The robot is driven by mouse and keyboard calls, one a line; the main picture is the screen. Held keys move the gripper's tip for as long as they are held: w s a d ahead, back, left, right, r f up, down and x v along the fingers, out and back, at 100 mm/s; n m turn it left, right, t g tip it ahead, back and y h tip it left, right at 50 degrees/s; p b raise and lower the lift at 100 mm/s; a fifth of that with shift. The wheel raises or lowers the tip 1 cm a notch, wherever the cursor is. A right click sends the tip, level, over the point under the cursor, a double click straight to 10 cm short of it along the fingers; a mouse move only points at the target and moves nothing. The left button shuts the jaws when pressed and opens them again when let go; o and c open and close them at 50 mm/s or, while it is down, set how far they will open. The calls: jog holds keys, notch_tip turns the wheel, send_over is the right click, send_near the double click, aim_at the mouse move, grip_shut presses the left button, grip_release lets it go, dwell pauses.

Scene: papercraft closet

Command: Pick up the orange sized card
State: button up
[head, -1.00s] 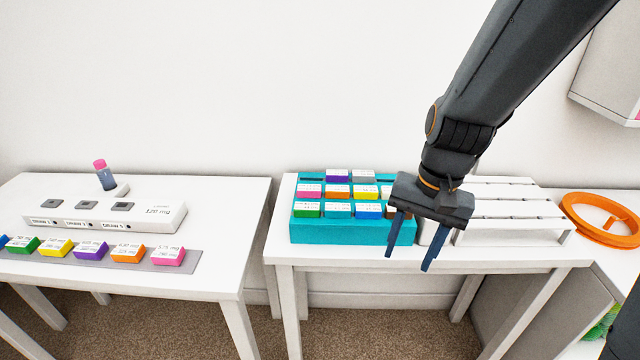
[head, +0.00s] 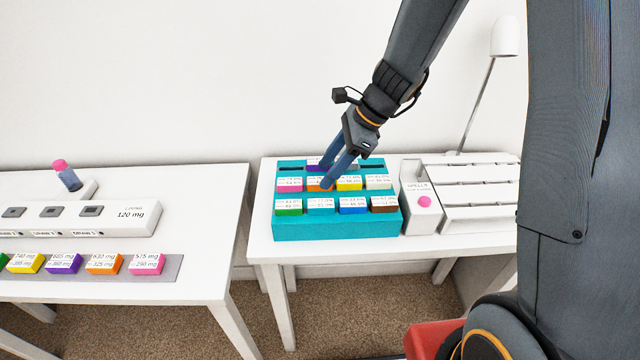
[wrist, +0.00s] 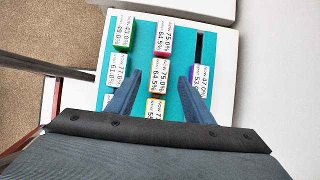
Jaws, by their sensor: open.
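The orange card (head: 316,185) stands in the middle row of a teal rack (head: 335,228) on the white table, between a pink card (head: 289,184) and a yellow card (head: 349,183). My gripper (head: 323,177) is open and points down at the rack, its fingertips around the orange card's place and partly hiding it in the head view. In the wrist view the orange card (wrist: 158,76) shows between the two fingers (wrist: 163,75), with the pink card (wrist: 162,38) beyond it. I cannot tell whether a finger touches it.
A purple card (wrist: 201,80) is close to the right finger in the wrist view. A white box with a pink button (head: 424,201) and a white slatted stand (head: 480,185) are right of the rack. The left table holds a row of coloured cards (head: 105,264).

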jog(key=shift+x, duration=1.45)
jog(key=shift+d, duration=0.1)
jog(key=shift+c, duration=0.2)
jog(key=c, duration=1.1)
notch_tip(320, 180, up, 10)
jog(key=shift+b, duration=0.4)
jog(key=shift+r+p, duration=0.1)
jog(key=shift+p, duration=0.25)
